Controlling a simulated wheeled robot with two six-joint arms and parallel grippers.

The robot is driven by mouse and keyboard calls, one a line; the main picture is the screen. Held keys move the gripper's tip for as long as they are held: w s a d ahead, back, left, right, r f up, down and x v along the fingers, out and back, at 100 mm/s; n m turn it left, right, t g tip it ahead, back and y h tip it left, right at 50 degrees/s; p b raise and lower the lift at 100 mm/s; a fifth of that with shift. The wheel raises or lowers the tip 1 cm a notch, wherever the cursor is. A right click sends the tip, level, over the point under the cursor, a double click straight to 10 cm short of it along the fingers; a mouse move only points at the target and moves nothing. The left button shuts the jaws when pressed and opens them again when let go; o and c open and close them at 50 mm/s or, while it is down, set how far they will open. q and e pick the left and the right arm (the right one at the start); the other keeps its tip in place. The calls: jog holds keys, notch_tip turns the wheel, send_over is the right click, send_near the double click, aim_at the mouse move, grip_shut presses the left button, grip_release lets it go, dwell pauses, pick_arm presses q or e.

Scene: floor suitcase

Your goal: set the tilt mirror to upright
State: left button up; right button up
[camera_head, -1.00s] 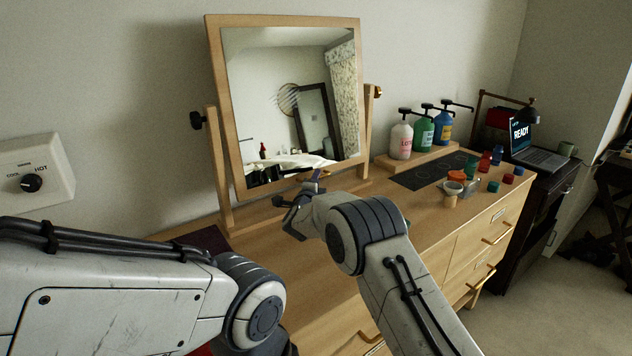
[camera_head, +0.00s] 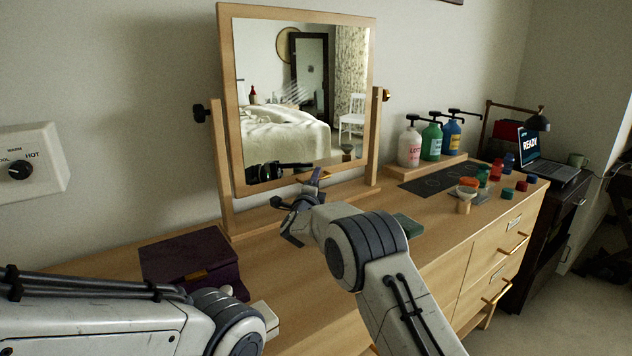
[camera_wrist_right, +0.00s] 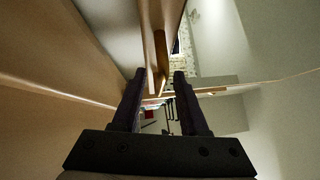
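The tilt mirror (camera_head: 228,100) has a wooden frame and hangs between two posts, with a dark knob (camera_head: 200,113) at the left and a brass-coloured knob at the right. It looks close to in line with its posts; its exact tilt is hard to judge. The glass reflects a bed and a white chair. My right gripper (camera_head: 303,203) is at the mirror's lower edge; contact cannot be told. My left gripper is outside the view.
A dark purple box (camera_head: 190,255) sits on the dresser at left, near my left arm. A green block (camera_head: 407,224) lies right of my right wrist. A wall dial (camera_head: 20,170) is at left.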

jog(key=b+v, duration=0.1)
jog(key=v, duration=0.9)
jog(key=shift+s, duration=0.25)
